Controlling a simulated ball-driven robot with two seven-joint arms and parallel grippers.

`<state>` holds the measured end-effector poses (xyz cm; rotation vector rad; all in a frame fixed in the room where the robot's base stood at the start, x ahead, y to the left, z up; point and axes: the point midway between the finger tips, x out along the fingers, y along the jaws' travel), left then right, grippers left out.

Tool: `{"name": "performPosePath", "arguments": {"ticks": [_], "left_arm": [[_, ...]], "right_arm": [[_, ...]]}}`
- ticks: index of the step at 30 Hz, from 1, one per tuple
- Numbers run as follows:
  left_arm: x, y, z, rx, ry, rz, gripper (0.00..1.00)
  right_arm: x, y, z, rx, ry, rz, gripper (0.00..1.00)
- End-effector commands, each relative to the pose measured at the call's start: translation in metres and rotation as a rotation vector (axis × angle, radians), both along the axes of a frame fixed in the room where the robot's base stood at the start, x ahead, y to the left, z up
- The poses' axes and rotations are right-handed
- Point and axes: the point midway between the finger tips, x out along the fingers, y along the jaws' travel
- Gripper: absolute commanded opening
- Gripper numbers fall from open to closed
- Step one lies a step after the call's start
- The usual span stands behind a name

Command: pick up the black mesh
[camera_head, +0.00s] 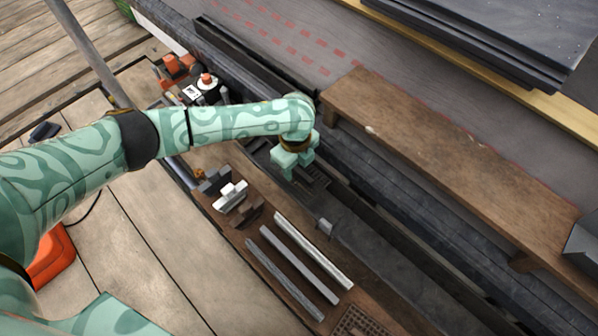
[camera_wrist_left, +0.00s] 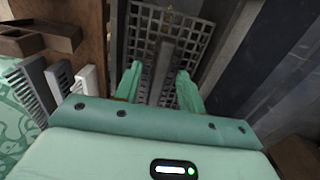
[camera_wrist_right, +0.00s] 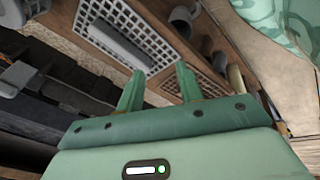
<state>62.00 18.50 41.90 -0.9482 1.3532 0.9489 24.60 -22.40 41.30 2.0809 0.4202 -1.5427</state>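The black mesh (camera_wrist_left: 165,22) is a dark open grid with a bar down its middle, ahead of my left fingers in the left wrist view. In the head view, the dark mesh (camera_head: 314,181) shows just beside the left gripper (camera_head: 296,165), in the trough along the plank. My left gripper (camera_wrist_left: 158,76) has its fingers apart, with the mesh beyond and between them; I cannot tell whether they touch it. My right gripper (camera_wrist_right: 160,72) has its fingers apart and nothing between them. It is outside the head view.
A raised brown plank (camera_head: 450,150) runs right of the left gripper. Grey and white strips (camera_head: 305,258) and a white-bristled brush (camera_head: 232,195) lie on the wooden board. A brown grating (camera_head: 362,322) is at the bottom. Dark slabs (camera_head: 500,35) are stacked at top right.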

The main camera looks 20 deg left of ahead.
Motion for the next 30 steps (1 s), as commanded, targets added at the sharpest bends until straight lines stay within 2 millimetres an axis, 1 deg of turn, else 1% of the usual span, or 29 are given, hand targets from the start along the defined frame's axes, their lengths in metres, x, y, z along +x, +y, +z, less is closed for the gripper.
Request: {"name": "performPosePath", "arguments": {"ticks": [1,2,3,5,6,16,19,21,22,24,26,29,30], "left_arm": [[0.000,0.000,0.001,0.000,-0.001,0.000,0.40],[0.000,0.000,0.001,0.000,-0.001,0.000,0.32],[0.000,0.000,0.001,0.000,-0.001,0.000,0.21],[0.000,0.000,0.001,0.000,0.000,0.000,0.04],[0.000,0.000,0.001,0.000,0.000,0.000,0.00],[0.000,0.000,0.002,-0.001,-0.001,0.000,0.00],[0.000,0.000,0.007,-0.001,-0.002,0.000,0.00],[0.001,0.000,0.014,-0.001,-0.004,0.001,0.00],[0.001,0.000,0.019,-0.002,-0.005,0.001,0.00],[0.001,-0.001,0.031,-0.001,-0.007,0.001,0.00],[0.000,-0.001,0.044,-0.001,-0.008,0.000,0.00],[-0.015,-0.002,0.064,-0.001,-0.010,-0.001,0.00],[-0.019,-0.002,0.068,-0.001,-0.009,-0.001,0.00]], "right_arm": [[0.000,0.000,0.000,0.000,0.000,0.000,0.36],[0.000,0.000,0.000,0.000,0.000,0.000,0.36],[0.000,0.000,0.000,-0.001,0.001,0.000,0.36],[0.000,0.000,0.000,-0.001,0.001,0.000,0.36],[0.000,0.000,0.000,-0.001,0.001,0.000,0.36],[0.000,0.000,0.001,-0.001,-0.001,0.001,0.36],[0.000,-0.001,0.004,-0.007,0.001,0.003,0.36],[-0.004,-0.004,0.005,-0.021,0.014,0.007,0.36],[-0.008,-0.008,0.003,-0.035,0.030,0.011,0.36],[-0.021,-0.022,-0.004,-0.086,0.084,0.025,0.36],[-0.030,-0.032,-0.005,-0.126,0.124,0.037,0.36],[-0.052,-0.057,-0.004,-0.215,0.216,0.060,0.36],[-0.064,-0.060,-0.014,-0.221,0.250,0.061,0.36]]}}
